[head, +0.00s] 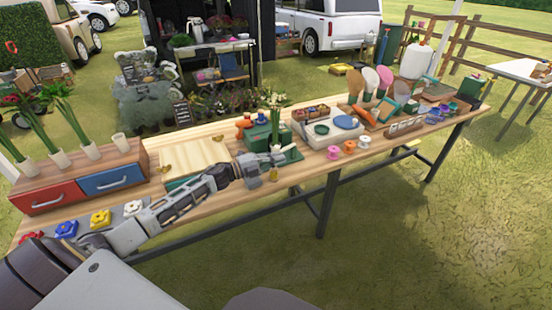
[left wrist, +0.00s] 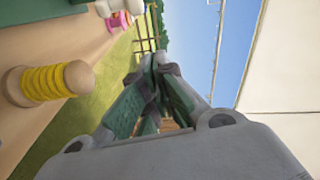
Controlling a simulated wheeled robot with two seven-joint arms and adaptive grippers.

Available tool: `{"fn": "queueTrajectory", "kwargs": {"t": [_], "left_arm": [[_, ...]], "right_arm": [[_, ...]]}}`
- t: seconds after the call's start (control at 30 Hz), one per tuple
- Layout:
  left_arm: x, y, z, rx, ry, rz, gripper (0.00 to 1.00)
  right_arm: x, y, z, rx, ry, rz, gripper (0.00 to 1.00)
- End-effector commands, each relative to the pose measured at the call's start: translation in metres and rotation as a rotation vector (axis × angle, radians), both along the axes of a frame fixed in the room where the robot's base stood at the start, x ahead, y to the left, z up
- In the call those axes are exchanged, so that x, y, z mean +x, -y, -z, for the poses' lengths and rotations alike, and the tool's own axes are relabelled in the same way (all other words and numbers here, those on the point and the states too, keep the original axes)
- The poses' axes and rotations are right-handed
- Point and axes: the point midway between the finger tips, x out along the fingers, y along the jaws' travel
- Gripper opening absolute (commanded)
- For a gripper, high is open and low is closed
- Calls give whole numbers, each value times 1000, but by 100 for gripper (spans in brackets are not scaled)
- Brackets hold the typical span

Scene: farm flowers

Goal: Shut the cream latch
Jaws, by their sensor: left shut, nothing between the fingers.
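A case with a cream top (head: 192,160) and a green lower edge lies on the table beside my left forearm. Small brass-coloured fittings show at its edges; which of them is the cream latch I cannot tell. My left gripper (head: 276,158) is to the right of the case, over the table near a green box (head: 262,136). In the left wrist view its fingers (left wrist: 157,68) are together and hold nothing. A large pale cream surface (left wrist: 280,85) fills the right of that view; I cannot tell what it is. My right gripper is not in view.
A yellow-ringed spool (left wrist: 45,83) stands near the left gripper. Orange, pink and white spools (head: 349,146) line the front edge. A drawer chest (head: 85,180) with vases is at the left, with coloured flower-shaped pieces (head: 101,218) before it. A beige tray (head: 330,130) is to the right.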

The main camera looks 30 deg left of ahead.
Motion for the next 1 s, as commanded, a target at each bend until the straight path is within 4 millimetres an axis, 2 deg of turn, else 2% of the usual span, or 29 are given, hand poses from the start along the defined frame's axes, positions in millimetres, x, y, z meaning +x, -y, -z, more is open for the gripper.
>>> {"fn": "queueTrajectory", "kwargs": {"t": [0.23, 0.37, 0.53, 0.7, 1.0], "left_arm": [[-4, -10, 1, 1, -1, -2, 0], [-8, -20, 2, 1, -1, -1, 0], [-13, -36, 3, 2, -1, -1, 0], [-22, -59, 4, 1, -2, -1, 0], [-33, -88, 6, 1, -1, 0, 0]], "right_arm": [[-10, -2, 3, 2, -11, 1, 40], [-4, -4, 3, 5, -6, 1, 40], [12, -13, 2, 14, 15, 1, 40], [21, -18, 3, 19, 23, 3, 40], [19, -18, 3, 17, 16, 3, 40]]}}
